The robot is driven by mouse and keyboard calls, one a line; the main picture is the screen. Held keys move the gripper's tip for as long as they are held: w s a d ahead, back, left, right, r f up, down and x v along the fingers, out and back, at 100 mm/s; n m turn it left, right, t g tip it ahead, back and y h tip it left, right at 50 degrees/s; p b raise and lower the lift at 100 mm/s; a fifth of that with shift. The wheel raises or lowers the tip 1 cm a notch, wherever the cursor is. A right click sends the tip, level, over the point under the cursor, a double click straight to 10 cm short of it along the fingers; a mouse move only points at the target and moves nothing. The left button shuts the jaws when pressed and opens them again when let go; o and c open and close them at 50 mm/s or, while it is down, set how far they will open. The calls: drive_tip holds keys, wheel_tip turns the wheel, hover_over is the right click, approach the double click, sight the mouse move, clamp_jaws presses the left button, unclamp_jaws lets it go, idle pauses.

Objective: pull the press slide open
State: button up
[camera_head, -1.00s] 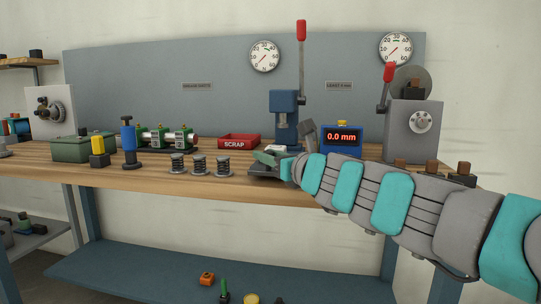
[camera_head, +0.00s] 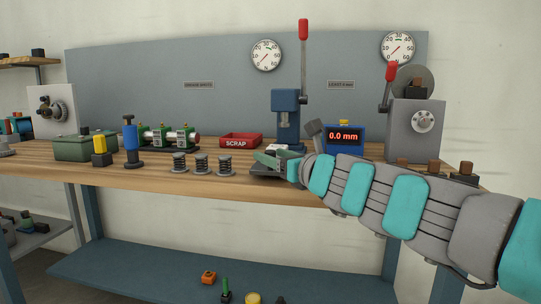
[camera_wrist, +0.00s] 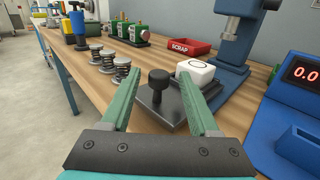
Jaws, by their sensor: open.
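The press is a blue column (camera_head: 287,118) with a tall red-topped lever (camera_head: 303,60), on the bench right of centre; its column also shows in the wrist view (camera_wrist: 240,30). At its foot is the dark slide plate (camera_wrist: 172,106) with a black knob (camera_wrist: 158,82) at its near end. A white block (camera_wrist: 196,72) with a ring mark sits behind the knob. My gripper (camera_head: 272,158) is at the press foot. In the wrist view its two green fingers (camera_wrist: 158,98) are spread on either side of the knob, apart from it. The gripper is open and empty.
A blue display box (camera_head: 344,138) reads 0.0 mm and stands right of the press. A red SCRAP tray (camera_head: 240,140) and several springs (camera_head: 201,164) are to the left. A grey machine (camera_head: 415,130) stands at the right. Bare wooden bench (camera_head: 90,178) lies along the front edge.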

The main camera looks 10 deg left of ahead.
drive_tip(key=v, duration=0.5)
drive_tip(key=shift+r+p, duration=0.1)
drive_tip(key=shift+p, duration=0.25)
drive_tip(key=shift+s+d, duration=0.45)
drive_tip(key=shift+s, duration=0.1)
